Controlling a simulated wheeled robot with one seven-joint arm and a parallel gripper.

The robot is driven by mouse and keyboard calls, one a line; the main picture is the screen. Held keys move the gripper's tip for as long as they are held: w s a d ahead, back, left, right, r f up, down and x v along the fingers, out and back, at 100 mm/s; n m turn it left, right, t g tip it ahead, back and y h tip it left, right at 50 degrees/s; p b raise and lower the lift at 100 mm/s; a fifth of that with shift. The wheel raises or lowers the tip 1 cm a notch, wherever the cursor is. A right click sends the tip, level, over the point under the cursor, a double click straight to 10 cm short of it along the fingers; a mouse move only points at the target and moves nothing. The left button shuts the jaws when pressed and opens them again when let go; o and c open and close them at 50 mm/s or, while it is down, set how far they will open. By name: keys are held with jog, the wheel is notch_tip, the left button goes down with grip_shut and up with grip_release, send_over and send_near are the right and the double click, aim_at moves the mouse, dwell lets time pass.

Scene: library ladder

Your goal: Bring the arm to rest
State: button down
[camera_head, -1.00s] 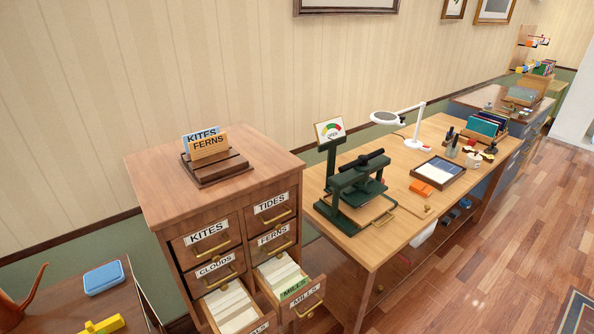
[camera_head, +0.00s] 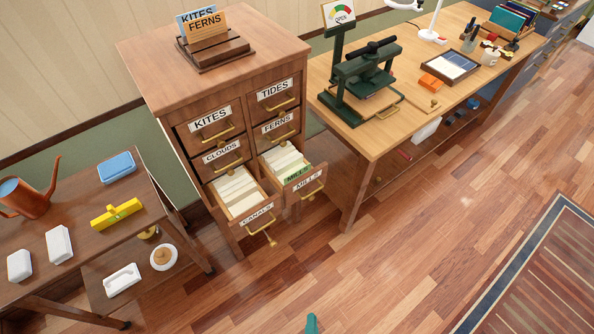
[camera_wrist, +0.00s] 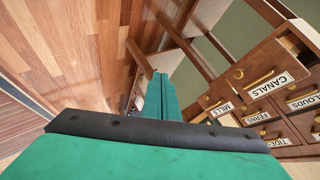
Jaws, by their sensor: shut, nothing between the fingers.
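My gripper (camera_wrist: 161,97) shows in the wrist view as two green fingers pressed together, with nothing between them. In the head view only a small green tip of it (camera_head: 312,323) shows at the bottom edge, over the wood floor. The rest of my arm is outside the head view. The wooden card cabinet (camera_head: 215,70) stands ahead of the gripper, apart from it. Its CANALS drawer (camera_head: 262,216) and MILLS drawer (camera_head: 308,182) are pulled out and hold cards. The cabinet also shows, turned, at the right of the wrist view (camera_wrist: 240,75).
A low table (camera_head: 90,215) at left carries a copper watering can (camera_head: 30,197), a blue box (camera_head: 117,167) and a yellow object (camera_head: 117,212). A desk (camera_head: 375,145) with a green press (camera_head: 362,85) stands right of the cabinet. The floor (camera_head: 400,250) in front is clear.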

jog(key=s+a+r+n+t, duration=0.2)
jog(key=r+n, duration=0.3)
jog(key=r, duration=0.6)
jog(key=s+a+r+n+t, duration=0.1)
jog(key=r+n, duration=0.4)
jog(key=r, duration=0.7)
jog(key=shift+s+a+r+n+t+y, duration=0.15)
jog(key=shift+s+a+n+t+y, duration=0.25)
jog(key=shift+a+t, duration=0.4)
